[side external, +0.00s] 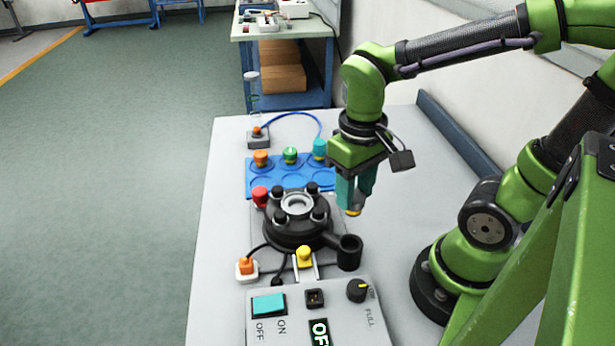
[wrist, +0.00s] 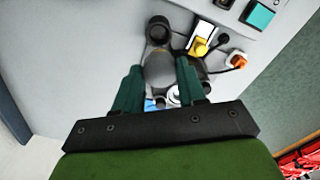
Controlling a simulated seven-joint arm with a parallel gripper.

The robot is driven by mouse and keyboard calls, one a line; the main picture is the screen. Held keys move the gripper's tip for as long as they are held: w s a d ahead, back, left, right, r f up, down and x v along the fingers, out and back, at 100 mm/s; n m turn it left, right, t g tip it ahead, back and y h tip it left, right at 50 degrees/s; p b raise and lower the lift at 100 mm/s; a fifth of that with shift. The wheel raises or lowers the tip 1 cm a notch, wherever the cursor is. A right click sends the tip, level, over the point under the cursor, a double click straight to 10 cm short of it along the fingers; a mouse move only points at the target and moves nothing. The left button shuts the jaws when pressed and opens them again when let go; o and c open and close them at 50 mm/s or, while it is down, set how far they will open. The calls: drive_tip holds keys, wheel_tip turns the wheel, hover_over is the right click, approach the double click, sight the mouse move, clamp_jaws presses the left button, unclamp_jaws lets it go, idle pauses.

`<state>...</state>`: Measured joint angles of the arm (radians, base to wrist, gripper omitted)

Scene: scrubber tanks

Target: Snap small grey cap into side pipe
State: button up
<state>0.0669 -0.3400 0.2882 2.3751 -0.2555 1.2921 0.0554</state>
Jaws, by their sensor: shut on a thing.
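My gripper (side external: 355,200) hangs above the table, to the right of the black tank (side external: 290,238). Its teal fingers also show in the wrist view (wrist: 160,75), closed on a grey rounded piece, the small grey cap (wrist: 160,68). In the side view the cap is mostly hidden by the fingers, with a yellow-orange bit at their tips. The side pipe (side external: 349,245) is a short black upright tube with an open top, joined to the tank's right front. It also shows in the wrist view (wrist: 158,28), beyond the cap and apart from it.
A blue tray (side external: 250,186) behind the tank holds orange, green and teal caps. A red cap (side external: 260,196) is at the tank's left. A yellow part (side external: 305,256) and an orange plug (side external: 246,266) are in front, near the control box (side external: 290,325).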

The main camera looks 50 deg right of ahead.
drive_tip(key=shift+s+f, duration=0.35)
drive_tip(key=shift+f, duration=2.8)
drive_tip(key=shift+f, duration=1.1)
drive_tip(key=shift+w+f, duration=0.25)
drive_tip(key=shift+f, duration=0.4)
idle(0.8)
drive_tip(key=shift+w+f, duration=0.15)
clamp_jaws()
idle(0.5)
drive_tip(key=shift+a+f, duration=0.15)
idle(1.1)
